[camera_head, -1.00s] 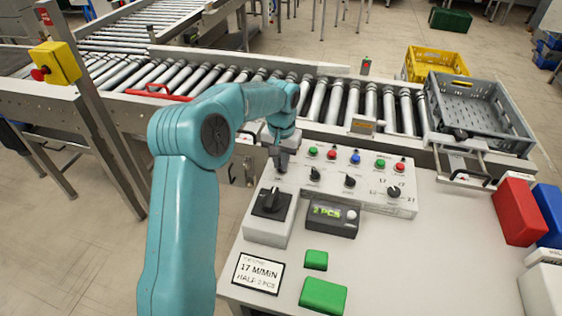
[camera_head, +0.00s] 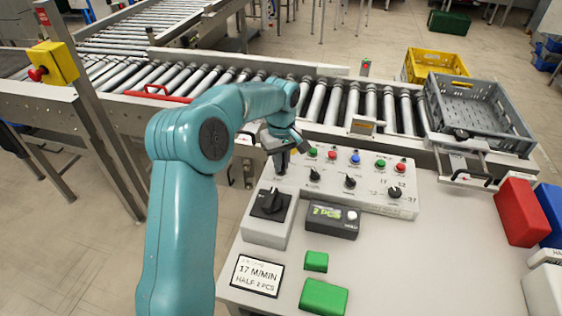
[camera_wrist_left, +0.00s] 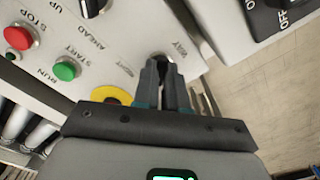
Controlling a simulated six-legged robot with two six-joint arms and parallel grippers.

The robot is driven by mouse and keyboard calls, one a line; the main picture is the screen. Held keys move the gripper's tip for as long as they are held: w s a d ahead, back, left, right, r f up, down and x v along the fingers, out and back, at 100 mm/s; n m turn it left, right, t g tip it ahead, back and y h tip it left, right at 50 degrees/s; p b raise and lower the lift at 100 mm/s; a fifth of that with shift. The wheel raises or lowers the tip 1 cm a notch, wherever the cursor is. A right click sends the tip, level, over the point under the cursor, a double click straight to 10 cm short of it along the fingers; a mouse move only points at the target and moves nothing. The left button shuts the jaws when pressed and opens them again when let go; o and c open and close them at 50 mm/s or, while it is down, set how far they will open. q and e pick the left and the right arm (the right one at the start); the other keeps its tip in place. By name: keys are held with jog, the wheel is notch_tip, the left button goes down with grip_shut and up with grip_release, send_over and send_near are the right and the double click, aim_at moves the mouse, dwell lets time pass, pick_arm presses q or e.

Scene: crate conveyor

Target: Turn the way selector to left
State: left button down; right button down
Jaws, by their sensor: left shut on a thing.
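The way selector (camera_wrist_left: 163,62) is a small dark knob at the end of the white control panel (camera_head: 330,191), beside the printed word WAY in the left wrist view. My left gripper (camera_head: 281,168) points down at the panel's left end. In the left wrist view my left gripper (camera_wrist_left: 165,68) has its two fingers shut on the selector, one on each side. The fingers hide most of the knob, so I cannot tell which way it points. My right gripper is in neither view.
Other dark knobs (camera_head: 350,181) and coloured buttons (camera_head: 355,158) sit close by on the panel. A large black rotary switch (camera_head: 270,203) stands in front. A small display box (camera_head: 331,220) is beside it. The roller conveyor (camera_head: 340,100) runs behind, with a grey crate (camera_head: 507,139) at right.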

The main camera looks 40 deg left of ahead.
pick_arm(q)
jog(key=shift+a+n, duration=0.1)
jog(key=shift+n, duration=0.4)
jog(key=c, duration=1.2)
grip_release()
jog(key=shift+w+f, duration=0.1)
jog(key=shift+r, duration=0.3)
notch_tip(320, 180, up, 16)
jog(key=shift+f+p, duration=0.1)
jog(key=shift+p, duration=0.7)
